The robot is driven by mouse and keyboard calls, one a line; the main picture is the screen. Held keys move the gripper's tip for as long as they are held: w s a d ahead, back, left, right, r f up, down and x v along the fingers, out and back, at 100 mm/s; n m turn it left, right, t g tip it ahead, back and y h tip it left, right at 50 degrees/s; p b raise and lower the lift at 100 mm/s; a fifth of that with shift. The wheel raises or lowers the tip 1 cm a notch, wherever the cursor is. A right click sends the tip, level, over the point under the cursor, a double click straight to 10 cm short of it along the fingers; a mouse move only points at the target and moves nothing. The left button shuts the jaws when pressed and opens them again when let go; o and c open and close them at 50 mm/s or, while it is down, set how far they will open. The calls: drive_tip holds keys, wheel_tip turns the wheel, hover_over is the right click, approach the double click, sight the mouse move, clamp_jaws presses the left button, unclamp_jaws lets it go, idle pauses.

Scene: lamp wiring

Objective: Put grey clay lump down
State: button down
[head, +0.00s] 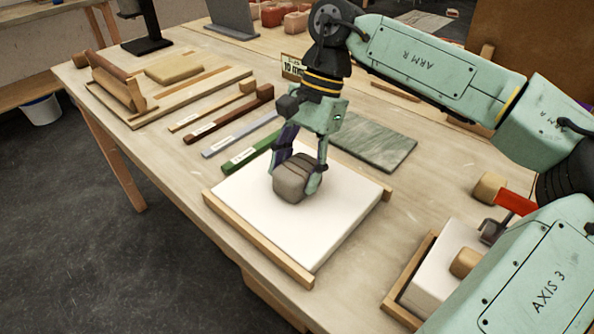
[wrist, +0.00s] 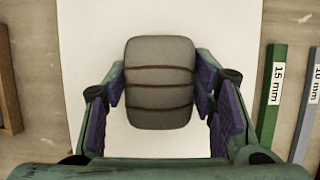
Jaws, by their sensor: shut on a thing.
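The grey clay lump (head: 293,180) is a rounded block with dark bands around it. My gripper (head: 297,172) is shut on it, with one finger on each side. In the wrist view the lump (wrist: 160,85) sits between the purple finger pads of my gripper (wrist: 160,88). The lump is over the middle of a white board (head: 245,215) with wooden strips along its edges. The board also shows in the wrist view (wrist: 88,40). I cannot tell whether the lump touches the board.
Coloured thickness strips, including a green one (head: 252,152) marked 15 mm in the wrist view (wrist: 272,95), lie beside the board. A grey-green slab (head: 375,142) lies behind it. A rolling pin (head: 110,70) is at back left. A wood-edged tray (head: 408,275) stands at front right.

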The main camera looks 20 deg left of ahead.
drive_tip(key=shift+f, duration=0.2)
drive_tip(key=c, duration=0.7)
unclamp_jaws()
drive_tip(key=shift+r, duration=0.1)
drive_tip(key=shift+r, duration=0.25)
drive_tip(key=b+v, duration=0.1)
drive_tip(key=v, duration=1.1)
drive_tip(key=shift+b, duration=0.3)
drive_tip(key=shift+s+f, duration=0.1)
drive_tip(key=shift+s, duration=0.1)
